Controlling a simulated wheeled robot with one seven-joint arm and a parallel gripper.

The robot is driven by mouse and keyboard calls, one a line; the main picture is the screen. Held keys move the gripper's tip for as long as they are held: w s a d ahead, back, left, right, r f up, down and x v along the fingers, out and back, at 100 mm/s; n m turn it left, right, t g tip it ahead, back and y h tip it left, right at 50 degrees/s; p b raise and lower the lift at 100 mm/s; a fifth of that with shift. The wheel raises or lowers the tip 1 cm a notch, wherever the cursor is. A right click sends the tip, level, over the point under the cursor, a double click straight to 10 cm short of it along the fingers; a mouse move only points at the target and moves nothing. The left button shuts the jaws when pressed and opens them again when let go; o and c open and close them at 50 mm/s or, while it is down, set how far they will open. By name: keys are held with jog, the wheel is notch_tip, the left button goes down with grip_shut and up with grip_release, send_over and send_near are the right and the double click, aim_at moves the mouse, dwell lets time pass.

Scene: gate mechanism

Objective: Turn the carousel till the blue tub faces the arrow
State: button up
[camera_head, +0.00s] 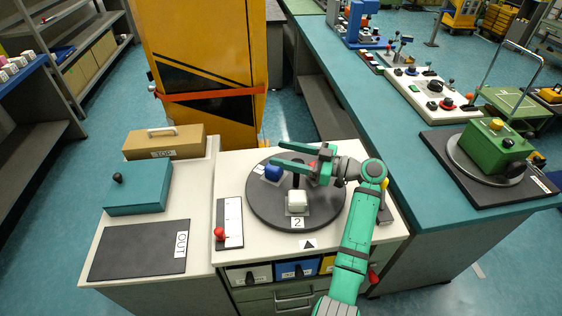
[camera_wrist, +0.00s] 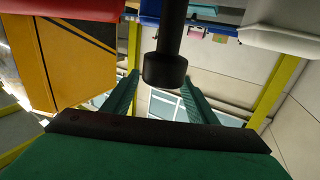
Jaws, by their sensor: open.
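The carousel (camera_head: 260,212) is a dark round disc on the white bench top. Its blue tub (camera_head: 273,172) sits at the back left, its white tub (camera_head: 298,202) at the front by the label 2, above the black arrow (camera_head: 309,244) on the bench. A red tub (camera_head: 313,167) is partly hidden behind my gripper (camera_head: 280,154). My gripper is open and points left over the disc. In the wrist view, the dark centre post (camera_wrist: 170,30) with its thick end shows between the fingers (camera_wrist: 160,79); I cannot tell whether they touch it.
A panel with a red-knobbed lever (camera_head: 219,233) lies left of the disc. Further left are a dark OUT mat (camera_head: 140,250), a teal box (camera_head: 138,187) and a cardboard box (camera_head: 165,141). A yellow cabinet (camera_head: 205,60) stands behind. A teal counter (camera_head: 400,130) runs along the right.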

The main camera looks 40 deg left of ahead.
jog(key=s+d+r, duration=0.8)
jog(key=s+r, duration=0.2)
jog(key=s, duration=0.1)
jog(key=shift+s+r, duration=0.2)
jog(key=shift+d, duration=0.1)
